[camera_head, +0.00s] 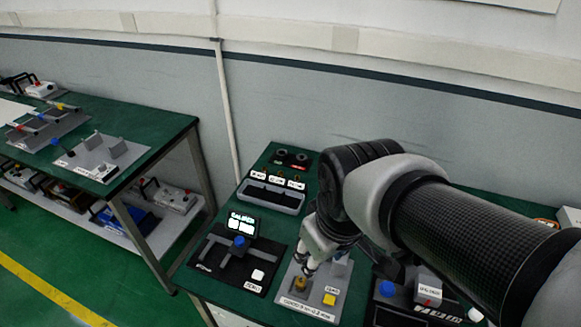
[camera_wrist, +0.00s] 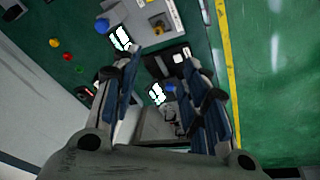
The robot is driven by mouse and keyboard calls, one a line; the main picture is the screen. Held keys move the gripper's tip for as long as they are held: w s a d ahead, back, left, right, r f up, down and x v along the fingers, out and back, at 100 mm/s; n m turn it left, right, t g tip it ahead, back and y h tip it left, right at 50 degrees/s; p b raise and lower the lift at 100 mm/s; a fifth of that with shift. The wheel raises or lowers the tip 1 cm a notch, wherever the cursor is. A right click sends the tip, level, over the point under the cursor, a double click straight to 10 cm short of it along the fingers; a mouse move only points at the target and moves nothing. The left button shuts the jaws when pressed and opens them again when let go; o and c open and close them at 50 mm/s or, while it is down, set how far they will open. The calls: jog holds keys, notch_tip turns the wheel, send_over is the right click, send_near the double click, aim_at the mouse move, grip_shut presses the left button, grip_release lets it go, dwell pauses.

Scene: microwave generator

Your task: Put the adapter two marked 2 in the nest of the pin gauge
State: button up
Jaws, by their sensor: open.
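My gripper (camera_head: 309,268) is open, above the front of a grey plate in the head view. A small brass-coloured part (camera_head: 300,284) stands on that plate, just below the fingertips. I cannot read a 2 on it or tell whether it is the adapter. The grey plate (camera_head: 285,299) has a printed front label, a yellow button (camera_head: 329,299) and a raised grey block at the back. I cannot tell for certain which fixture is the pin gauge. In the wrist view the fingers (camera_wrist: 163,62) are spread with nothing held between them.
Left of the plate is a black fixture (camera_head: 222,270) with a lit screen and blue knob. Behind it is a grey tray (camera_head: 270,197) with small labelled parts. Another black fixture (camera_head: 410,312) stands on the right. A second green bench (camera_head: 160,125) is at the left.

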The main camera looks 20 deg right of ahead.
jog(key=s+r+m+t, duration=0.1)
jog(key=s+r+m, duration=0.2)
jog(key=s, duration=0.3)
